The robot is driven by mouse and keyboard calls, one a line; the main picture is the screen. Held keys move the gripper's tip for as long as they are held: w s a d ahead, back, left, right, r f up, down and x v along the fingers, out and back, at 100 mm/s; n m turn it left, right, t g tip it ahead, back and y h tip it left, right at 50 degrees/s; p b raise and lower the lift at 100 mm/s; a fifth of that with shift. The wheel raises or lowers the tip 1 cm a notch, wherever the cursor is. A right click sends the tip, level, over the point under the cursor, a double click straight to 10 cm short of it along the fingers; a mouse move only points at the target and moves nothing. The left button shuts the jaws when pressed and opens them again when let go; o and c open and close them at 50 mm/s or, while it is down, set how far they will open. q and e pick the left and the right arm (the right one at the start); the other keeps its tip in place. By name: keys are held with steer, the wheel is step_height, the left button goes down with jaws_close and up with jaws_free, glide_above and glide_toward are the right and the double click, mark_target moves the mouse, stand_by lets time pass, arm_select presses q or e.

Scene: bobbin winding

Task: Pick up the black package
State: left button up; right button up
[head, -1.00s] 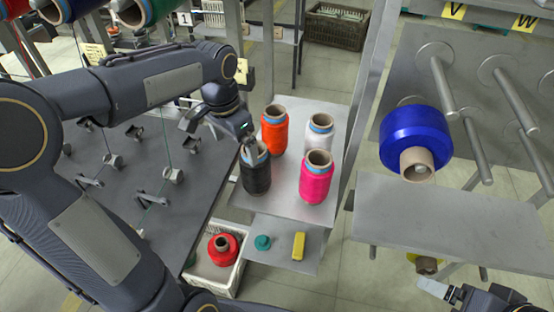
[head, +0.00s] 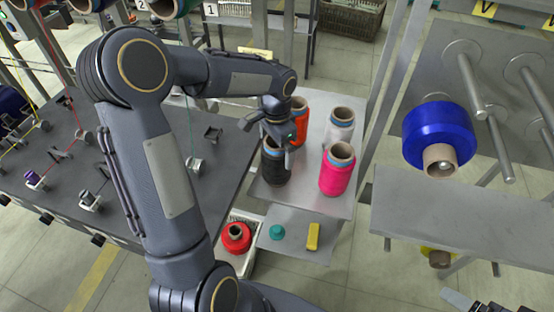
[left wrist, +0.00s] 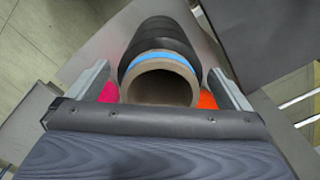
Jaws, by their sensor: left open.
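The black package (head: 276,163) is a black yarn bobbin with a blue band and a cardboard tube, standing upright on a grey shelf. In the left wrist view the bobbin (left wrist: 160,45) lies between my fingers, its open tube facing the camera. My left gripper (head: 284,140) is at the top of the bobbin. Its fingers (left wrist: 158,88) are open, one on each side of the tube, with small gaps showing. My right gripper (head: 470,304) only partly shows at the bottom right edge, away from the bobbin.
Orange (head: 297,122), white (head: 339,127) and pink (head: 337,170) bobbins stand close by on the same shelf (head: 305,195). A lower shelf holds a teal item (head: 277,232) and a yellow one (head: 313,236). A red bobbin (head: 236,238) sits in a white crate. A blue bobbin (head: 438,135) hangs on a rack.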

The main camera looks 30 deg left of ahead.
arm_select(q)
steer(key=c, duration=1.4)
steer(key=shift+c, duration=0.2)
